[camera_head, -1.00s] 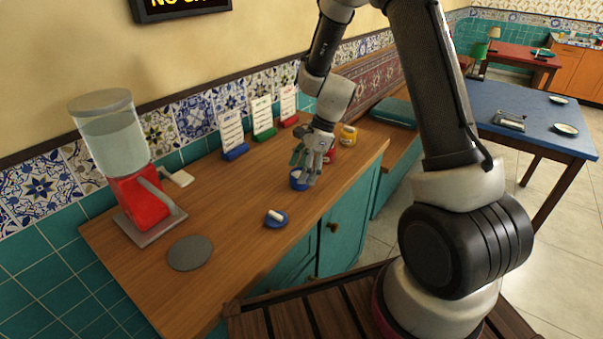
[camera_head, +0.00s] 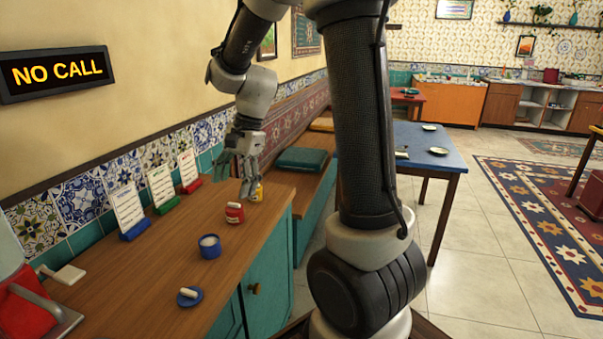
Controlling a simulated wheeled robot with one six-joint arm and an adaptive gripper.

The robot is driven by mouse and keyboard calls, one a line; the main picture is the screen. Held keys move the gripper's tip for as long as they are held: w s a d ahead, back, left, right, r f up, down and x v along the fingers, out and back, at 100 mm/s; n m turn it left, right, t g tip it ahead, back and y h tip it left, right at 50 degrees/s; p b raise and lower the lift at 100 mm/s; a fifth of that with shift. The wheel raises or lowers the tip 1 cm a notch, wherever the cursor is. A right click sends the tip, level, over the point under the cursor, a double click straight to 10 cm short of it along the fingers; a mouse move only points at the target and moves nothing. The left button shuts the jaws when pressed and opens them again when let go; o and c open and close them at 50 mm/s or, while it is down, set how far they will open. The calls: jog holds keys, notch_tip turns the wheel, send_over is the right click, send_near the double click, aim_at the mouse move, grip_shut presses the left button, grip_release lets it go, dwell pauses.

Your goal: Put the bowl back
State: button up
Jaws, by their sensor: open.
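A small blue bowl (camera_head: 209,247) with pale contents stands upright on the wooden counter (camera_head: 150,275). My gripper (camera_head: 240,186) is open and empty above the far end of the counter. It is up and beyond the bowl, apart from it. A small blue dish (camera_head: 190,297) holding a white cylindrical piece lies on the counter, nearer than the bowl.
A red jar (camera_head: 234,213) and a yellow jar (camera_head: 257,192) stand close below my gripper. Several cards in coloured stands line the wall, including a blue stand (camera_head: 135,230). A red dispenser (camera_head: 25,305) is at lower left. A blue table (camera_head: 425,150) stands beyond.

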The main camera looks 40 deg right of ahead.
jog(key=s+d+r+n+t+h, duration=0.1)
jog(key=s+d+r+n, duration=0.1)
jog(key=s, duration=0.5)
jog(key=s+d+r+n+t+h, duration=0.1)
jog(key=s+d+r+n, duration=0.2)
jog(key=s+n, duration=0.4)
jog(key=s+d+r+n+t+h, duration=0.1)
jog(key=s+d+r+n, duration=0.1)
jog(key=s+r+n, duration=0.2)
jog(key=s, duration=0.3)
jog(key=shift+d+n+h, duration=0.3)
